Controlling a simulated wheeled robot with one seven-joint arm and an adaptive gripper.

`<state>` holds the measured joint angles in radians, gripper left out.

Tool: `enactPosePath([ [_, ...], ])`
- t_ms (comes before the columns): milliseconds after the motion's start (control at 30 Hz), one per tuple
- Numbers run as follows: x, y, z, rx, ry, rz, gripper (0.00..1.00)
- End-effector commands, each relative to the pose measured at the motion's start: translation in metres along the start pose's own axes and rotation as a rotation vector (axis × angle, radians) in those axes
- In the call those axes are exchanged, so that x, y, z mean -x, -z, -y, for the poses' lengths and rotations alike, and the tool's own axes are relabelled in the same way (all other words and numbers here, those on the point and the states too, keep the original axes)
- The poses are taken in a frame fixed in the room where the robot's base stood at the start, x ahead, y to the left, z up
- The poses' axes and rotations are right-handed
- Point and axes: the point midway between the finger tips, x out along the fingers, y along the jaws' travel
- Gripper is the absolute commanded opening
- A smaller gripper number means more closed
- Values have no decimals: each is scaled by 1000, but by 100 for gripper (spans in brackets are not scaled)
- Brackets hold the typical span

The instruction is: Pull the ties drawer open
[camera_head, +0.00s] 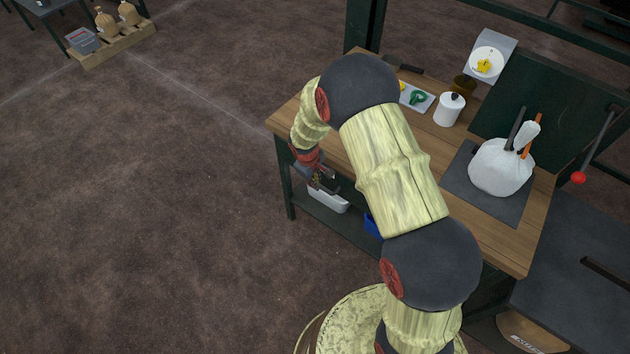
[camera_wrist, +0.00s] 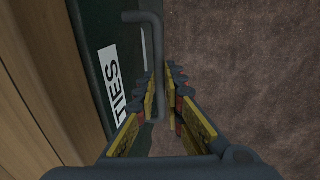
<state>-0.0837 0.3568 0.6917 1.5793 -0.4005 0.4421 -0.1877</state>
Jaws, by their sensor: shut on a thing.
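The ties drawer's dark green front (camera_wrist: 95,22) shows in the wrist view, with a white label (camera_wrist: 112,85) reading "TIES". A grey bar handle (camera_wrist: 153,45) stands out from this front. My gripper (camera_wrist: 162,100) is shut on the handle, with its yellow-padded fingers on either side of the bar. In the head view my gripper (camera_head: 322,178) is at the front edge of the workbench, near its left end. My arm hides most of the drawer there, and I cannot tell how far it stands out.
The wooden bench top (camera_head: 285,122) lies beside the drawer front. On it are a white canister (camera_head: 449,110), a tray with a green item (camera_head: 417,97) and a white bag (camera_head: 500,168). A white bin (camera_head: 328,198) sits on the lower shelf.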

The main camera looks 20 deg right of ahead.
Motion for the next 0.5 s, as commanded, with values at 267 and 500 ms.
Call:
enactPosePath([
  [267,0,0,0,0,0,0,0],
  [500,2,0,12,3,0,0,0],
])
